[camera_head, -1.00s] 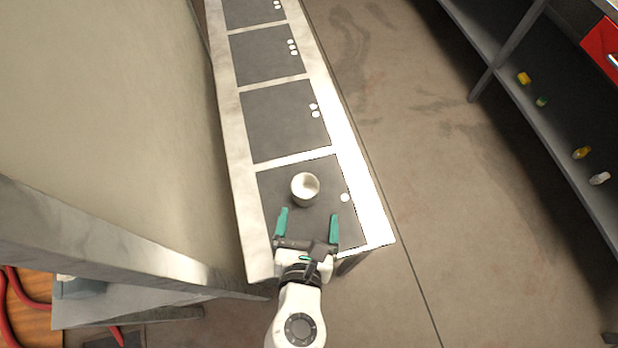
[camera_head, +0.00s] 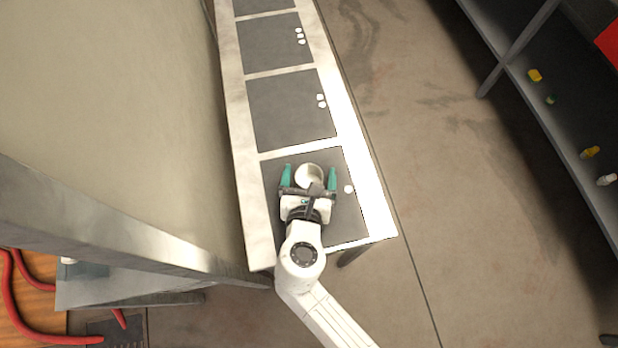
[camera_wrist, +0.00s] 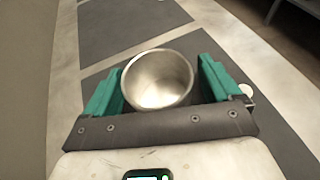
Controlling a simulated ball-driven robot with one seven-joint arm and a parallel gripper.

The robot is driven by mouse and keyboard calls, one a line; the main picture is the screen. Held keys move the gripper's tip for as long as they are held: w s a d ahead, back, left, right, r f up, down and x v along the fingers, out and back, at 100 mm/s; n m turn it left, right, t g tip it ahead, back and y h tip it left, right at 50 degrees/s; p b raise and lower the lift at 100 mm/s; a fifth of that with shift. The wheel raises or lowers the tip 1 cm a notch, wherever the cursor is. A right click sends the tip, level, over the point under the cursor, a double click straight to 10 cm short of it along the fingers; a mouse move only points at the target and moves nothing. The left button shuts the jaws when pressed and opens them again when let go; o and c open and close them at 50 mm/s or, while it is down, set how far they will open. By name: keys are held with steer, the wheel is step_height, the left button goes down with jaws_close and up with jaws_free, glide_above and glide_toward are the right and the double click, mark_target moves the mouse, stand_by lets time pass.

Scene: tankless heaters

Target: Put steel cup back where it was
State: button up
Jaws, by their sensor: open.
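The steel cup (camera_head: 308,174) stands upright and open-topped on the nearest dark panel (camera_head: 347,217) of the long bench. My gripper (camera_head: 309,178) is open, with its two green fingers on either side of the cup. In the wrist view the empty metal cup (camera_wrist: 158,80) sits between the fingers of my gripper (camera_wrist: 160,88). The left finger is very near the cup, and I cannot tell whether it touches. A gap shows at the right finger. My gripper hides the cup's lower near side in the head view.
More dark panels (camera_head: 292,108) with white dots continue along the pale bench (camera_head: 377,210). A tall beige wall (camera_head: 110,110) borders its left side. Open concrete floor (camera_head: 440,160) lies to the right, then a shelf (camera_head: 560,100) with small yellow and white items.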

steer(key=shift+w+f, duration=0.1)
steer(key=shift+w, duration=0.1)
steer(key=c, duration=1.2)
